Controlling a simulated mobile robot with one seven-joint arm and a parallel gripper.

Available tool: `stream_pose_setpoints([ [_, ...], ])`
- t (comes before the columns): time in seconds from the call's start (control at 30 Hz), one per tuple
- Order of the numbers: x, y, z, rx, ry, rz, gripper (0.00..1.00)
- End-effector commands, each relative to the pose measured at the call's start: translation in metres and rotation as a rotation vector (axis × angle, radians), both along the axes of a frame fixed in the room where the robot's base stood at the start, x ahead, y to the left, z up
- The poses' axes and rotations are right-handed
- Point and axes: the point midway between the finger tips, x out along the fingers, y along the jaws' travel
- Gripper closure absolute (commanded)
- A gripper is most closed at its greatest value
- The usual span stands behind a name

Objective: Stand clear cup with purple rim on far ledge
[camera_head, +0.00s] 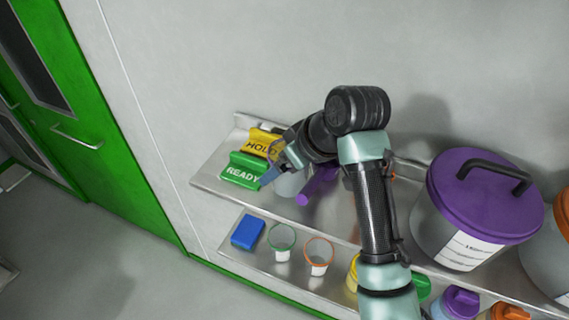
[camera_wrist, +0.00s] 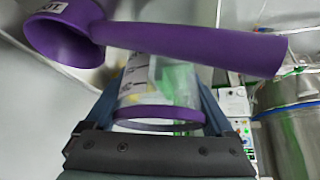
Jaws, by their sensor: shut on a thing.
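The clear cup with the purple rim (camera_wrist: 160,113) is between my gripper's fingers (camera_wrist: 157,105) in the wrist view, with its rim toward the camera. My gripper (camera_head: 280,172) is shut on it. In the head view the gripper is over the left part of the upper steel ledge (camera_head: 212,180), beside the green READY sign. The cup is largely hidden there by the gripper and arm. I cannot tell whether its base touches the ledge.
A purple scoop (camera_head: 318,185) is close right of the gripper; it crosses the wrist view (camera_wrist: 190,48). Green READY (camera_head: 242,171) and yellow HOLD (camera_head: 262,142) signs stand left. A purple-lidded tub (camera_head: 480,195) is right. Green-rimmed (camera_head: 282,240) and orange-rimmed (camera_head: 318,255) cups stand on the lower shelf.

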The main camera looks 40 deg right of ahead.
Motion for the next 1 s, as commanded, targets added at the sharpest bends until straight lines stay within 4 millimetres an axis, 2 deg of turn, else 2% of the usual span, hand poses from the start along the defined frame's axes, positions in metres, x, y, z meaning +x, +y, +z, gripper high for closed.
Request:
stream_pose_setpoints([
  [0.13, -0.001, 0.0, -0.013, 0.0, 0.001, -0.002, 0.66],
  [0.47, 0.0, 0.0, -0.017, -0.001, 0.0, -0.001, 0.66],
  [0.5, 0.0, 0.0, -0.017, 0.0, 0.0, -0.001, 0.1],
  [0.57, 0.0, 0.0, -0.016, -0.002, 0.0, -0.001, 0.0],
  [0.8, 0.0, 0.0, -0.015, -0.001, 0.0, -0.001, 0.0],
  [1.0, -0.008, -0.002, -0.001, -0.002, -0.005, -0.002, 0.0],
])
